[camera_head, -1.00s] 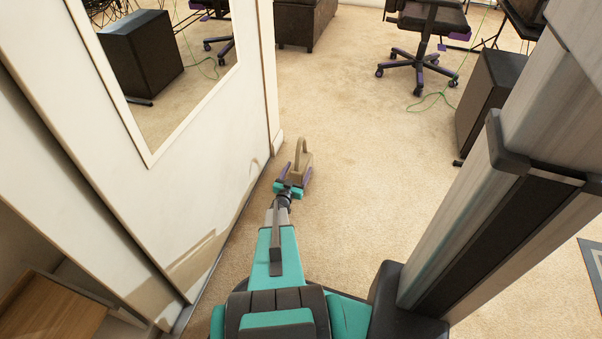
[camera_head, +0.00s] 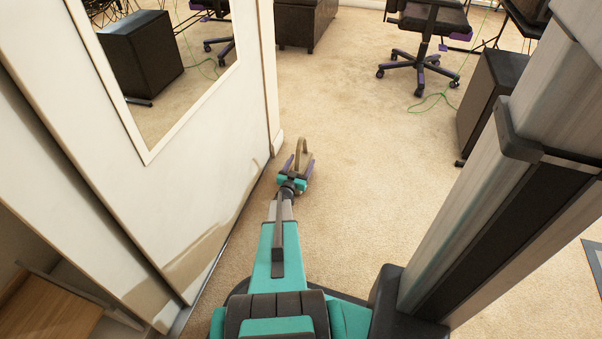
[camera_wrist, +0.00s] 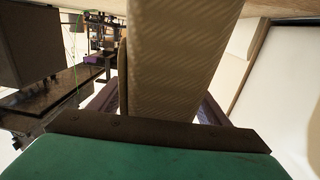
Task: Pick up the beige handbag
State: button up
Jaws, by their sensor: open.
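The beige handbag (camera_head: 302,150) stands on the carpet near the end of the white wall, its looped handle upright. In the head view my gripper (camera_head: 303,164) is at the handbag, with its purple fingers on either side of it; the gripper hides most of the bag's body. In the wrist view the handbag's beige textured surface (camera_wrist: 178,70) fills the middle, very close, between the purple fingers of my gripper (camera_wrist: 165,105). The gripper is open. Whether a finger touches the bag cannot be told.
A white wall with a window-like opening (camera_head: 190,190) runs close along the left of my arm. A black box-shaped cabinet (camera_head: 490,100) and an office chair (camera_head: 425,60) stand at the right and back. The carpet (camera_head: 350,130) in the middle is clear.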

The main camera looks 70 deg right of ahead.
aim_at(305, 149)
grip_shut()
jog(key=shift+r, duration=0.1)
jog(key=shift+r+p, duration=0.45)
jog(key=shift+r, duration=0.25)
notch_tip(305, 149, up, 2)
jog(key=shift+r+p, duration=0.1)
jog(key=shift+p, duration=0.45)
jog(key=s+a+p, duration=0.1)
jog(key=s+a, duration=0.3)
jog(key=a, duration=0.3)
jog(key=s+a+r+p, duration=0.1)
jog(key=s+a+p, duration=0.1)
jog(key=s+a, duration=0.2)
jog(key=shift+a+r+p, duration=0.15)
jog(key=shift+a+p, duration=0.15)
jog(key=shift+a, duration=1.1)
jog(key=shift+s, duration=0.1)
